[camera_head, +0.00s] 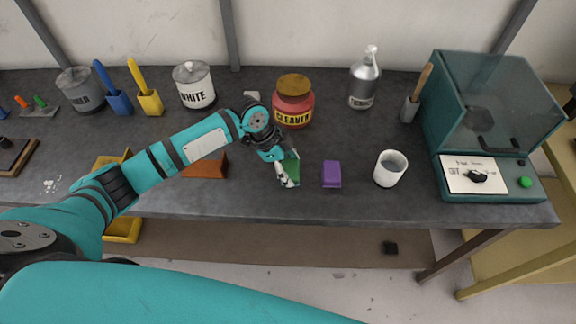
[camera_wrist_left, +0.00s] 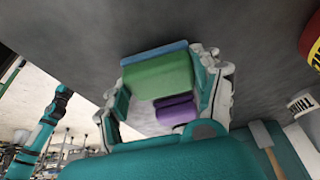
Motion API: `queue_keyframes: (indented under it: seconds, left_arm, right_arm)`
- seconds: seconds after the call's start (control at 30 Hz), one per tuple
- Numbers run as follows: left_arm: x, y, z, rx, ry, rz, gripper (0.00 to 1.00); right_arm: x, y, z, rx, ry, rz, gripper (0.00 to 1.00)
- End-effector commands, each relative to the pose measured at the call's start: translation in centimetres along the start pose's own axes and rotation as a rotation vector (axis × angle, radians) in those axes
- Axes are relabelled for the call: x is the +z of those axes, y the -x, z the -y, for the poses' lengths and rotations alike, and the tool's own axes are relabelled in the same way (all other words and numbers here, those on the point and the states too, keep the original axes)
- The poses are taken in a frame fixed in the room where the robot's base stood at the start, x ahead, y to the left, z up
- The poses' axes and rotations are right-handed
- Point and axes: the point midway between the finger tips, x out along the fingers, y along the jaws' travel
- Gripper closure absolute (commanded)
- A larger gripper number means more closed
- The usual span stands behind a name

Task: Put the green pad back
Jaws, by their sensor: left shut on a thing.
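The green pad (camera_head: 291,167) is in my left gripper (camera_head: 287,172), over the middle of the bench near its front. In the left wrist view the green pad (camera_wrist_left: 160,74) sits between the two fingers of my left gripper (camera_wrist_left: 165,85), which is shut on it. A blue strip (camera_wrist_left: 154,52) shows along the pad's edge there. In the head view I cannot tell whether the pad touches the bench. A purple pad (camera_head: 332,174) lies on the bench just to the right of the gripper; it also shows in the left wrist view (camera_wrist_left: 176,110). My right gripper is not in view.
A white cup (camera_head: 390,168) stands right of the purple pad. A red cleaner jar (camera_head: 293,102) stands behind my gripper. An orange-brown block (camera_head: 206,166) lies left, partly behind my arm. A teal machine (camera_head: 487,120) fills the right end. The bench's front edge is close.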

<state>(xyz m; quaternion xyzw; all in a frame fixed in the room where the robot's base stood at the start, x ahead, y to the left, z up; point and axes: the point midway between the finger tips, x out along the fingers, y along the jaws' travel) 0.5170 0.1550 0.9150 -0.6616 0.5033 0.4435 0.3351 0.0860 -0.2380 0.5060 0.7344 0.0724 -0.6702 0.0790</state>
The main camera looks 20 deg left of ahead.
Motion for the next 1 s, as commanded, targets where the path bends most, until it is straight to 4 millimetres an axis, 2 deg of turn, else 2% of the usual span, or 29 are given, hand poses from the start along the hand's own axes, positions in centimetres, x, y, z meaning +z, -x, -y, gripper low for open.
queue_keyframes:
  seconds: [0.13, 0.17, 0.33, 0.7, 0.87, 1.0]
  left_arm:
    - [0.2, -0.3, 0.0, 0.000, 0.001, 0.000, 0.70]
    - [0.1, -0.2, 0.0, 0.000, 0.001, 0.000, 0.31]
    - [0.1, -0.2, 0.0, 0.000, 0.001, 0.000, 0.10]
    - [0.0, 0.4, 0.1, -0.002, 0.000, -0.001, 0.10]
    - [0.1, 3.0, 0.2, -0.005, -0.001, 0.000, 0.10]
    - [0.1, 6.1, 0.1, -0.004, -0.001, 0.000, 0.10]
  right_arm:
    - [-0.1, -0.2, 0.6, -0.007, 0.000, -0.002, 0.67]
    - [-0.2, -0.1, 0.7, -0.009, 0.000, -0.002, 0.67]
    - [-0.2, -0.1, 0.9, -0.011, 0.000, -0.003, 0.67]
    - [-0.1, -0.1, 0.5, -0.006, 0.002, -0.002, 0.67]
    - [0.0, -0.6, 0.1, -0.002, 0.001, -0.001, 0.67]
    - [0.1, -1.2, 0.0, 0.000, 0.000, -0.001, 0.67]
